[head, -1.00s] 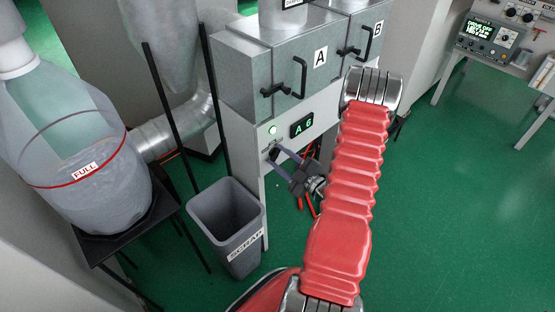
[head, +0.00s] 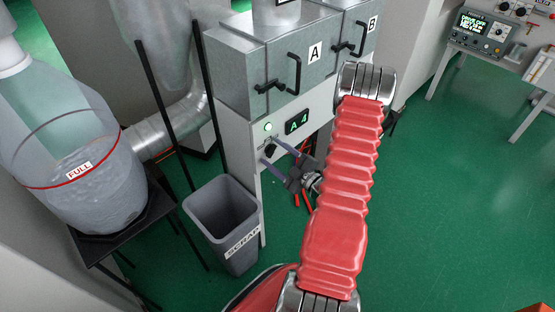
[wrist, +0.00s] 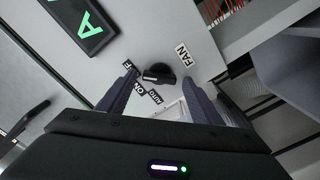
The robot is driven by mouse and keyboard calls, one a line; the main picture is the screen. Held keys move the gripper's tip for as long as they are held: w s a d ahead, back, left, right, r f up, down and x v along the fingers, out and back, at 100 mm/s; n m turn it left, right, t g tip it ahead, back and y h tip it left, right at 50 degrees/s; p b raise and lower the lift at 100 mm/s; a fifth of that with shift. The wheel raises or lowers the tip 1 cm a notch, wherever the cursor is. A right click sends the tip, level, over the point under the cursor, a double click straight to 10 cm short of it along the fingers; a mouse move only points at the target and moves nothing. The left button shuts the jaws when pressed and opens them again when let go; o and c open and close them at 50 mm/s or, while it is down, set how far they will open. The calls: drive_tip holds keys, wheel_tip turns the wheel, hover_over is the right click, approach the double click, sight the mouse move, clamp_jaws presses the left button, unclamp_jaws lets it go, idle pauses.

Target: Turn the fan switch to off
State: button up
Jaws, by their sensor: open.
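The fan switch is a black rotary knob (wrist: 160,75) on a light grey panel, with a FAN label beside it. Its pale pointer mark faces left in the wrist view, toward the ON and OFF labels; I cannot tell exactly which it meets. The AUTO label lies below it there. My gripper (wrist: 158,80) is open, one finger on each side of the knob; the left finger partly covers the OFF label. I see no clear contact. In the head view, the knob (head: 271,149) shows between the fingertips of my gripper (head: 268,150).
Above the knob are a lit green lamp (head: 267,127) and a display (head: 298,121) reading A 4. Cabinet doors A (head: 275,75) and B have black handles. A grey scrap bin (head: 225,225) stands below left, and a clear bag marked FULL (head: 85,195) farther left.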

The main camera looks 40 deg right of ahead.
drive_tip(key=s, duration=1.3)
drive_tip(key=shift+s+d, duration=0.2)
drive_tip(key=shift+s, duration=0.2)
idle(0.3)
